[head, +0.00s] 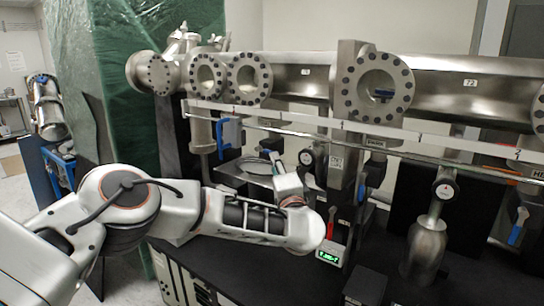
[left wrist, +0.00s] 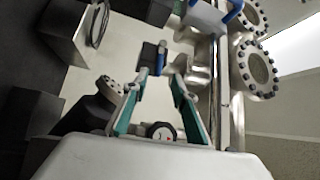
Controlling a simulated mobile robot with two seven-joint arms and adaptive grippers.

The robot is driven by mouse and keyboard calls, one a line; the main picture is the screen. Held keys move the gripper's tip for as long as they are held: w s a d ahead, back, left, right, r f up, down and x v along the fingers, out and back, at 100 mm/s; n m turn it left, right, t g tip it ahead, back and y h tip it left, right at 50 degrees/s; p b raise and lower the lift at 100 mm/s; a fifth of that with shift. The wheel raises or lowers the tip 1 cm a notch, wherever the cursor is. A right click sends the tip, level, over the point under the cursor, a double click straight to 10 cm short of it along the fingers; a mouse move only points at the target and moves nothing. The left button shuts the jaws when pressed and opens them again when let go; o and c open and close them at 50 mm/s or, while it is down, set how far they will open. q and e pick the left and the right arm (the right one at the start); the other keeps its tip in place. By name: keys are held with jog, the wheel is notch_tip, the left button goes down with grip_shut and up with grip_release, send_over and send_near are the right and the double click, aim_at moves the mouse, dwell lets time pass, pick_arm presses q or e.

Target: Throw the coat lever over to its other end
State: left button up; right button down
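Several small levers show on the steel vacuum assembly; no label reading "coat" is legible, so I cannot tell which is the coat lever. In the head view there is a blue lever (head: 228,132) at left, a red lever (head: 331,222) low in the middle, a blue lever (head: 361,192) beside the column and another blue lever (head: 517,228) at right. My left gripper (head: 272,158) reaches in at the middle, partly hidden by its wrist. In the left wrist view my left gripper (left wrist: 157,80) is open, with a dark block and blue strip (left wrist: 160,58) beyond its fingertips. My right gripper is not in view.
A long rail (head: 400,135) crosses in front of the assembly. A steel column (head: 341,150) stands right of my gripper, with a round gauge (head: 306,157) near it. A gauge on a steel vessel (head: 427,245) stands at right. Black surfaces lie below.

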aim_at(267, 151)
pick_arm(q)
jog(key=f+x, duration=0.1)
jog(key=x, duration=0.5)
jog(key=shift+r, duration=0.3)
grip_shut()
